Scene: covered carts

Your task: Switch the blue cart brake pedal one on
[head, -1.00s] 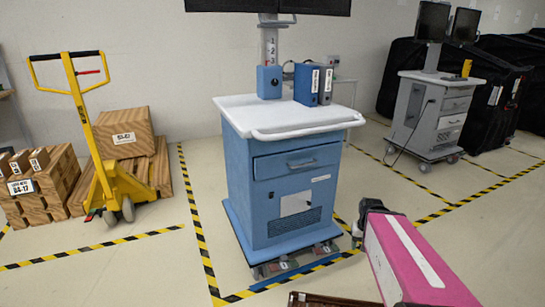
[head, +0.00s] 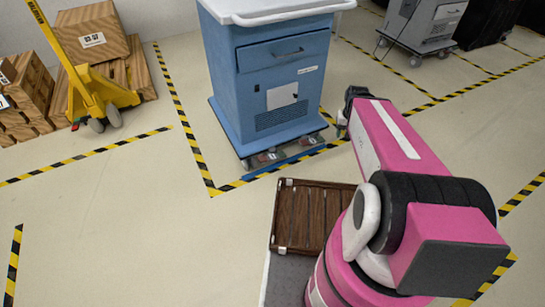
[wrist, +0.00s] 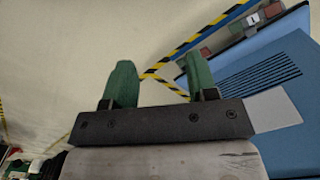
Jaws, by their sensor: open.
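The blue cart (head: 225,85) stands upright on the floor in the head view. Two small reddish pedals with pale labels, a left one (head: 268,157) and a right one (head: 312,140), sit low along its front edge; I cannot read their labels there. In the wrist view the pedal strip is at top right, with a white label (wrist: 253,18) that seems to read 1 and a reddish pedal (wrist: 206,53) beside it. My gripper (wrist: 160,78) is open and empty, its green fingers apart from the pedals. In the head view my arm mostly hides it, right of the cart.
Black and yellow floor tape (head: 188,140) outlines the cart's place. A yellow pallet jack (head: 95,90) and wooden crates (head: 90,30) stand at left. A grey cart (head: 425,28) is at back right. A brown slatted tray (head: 310,215) lies in front of the cart. Floor at left front is clear.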

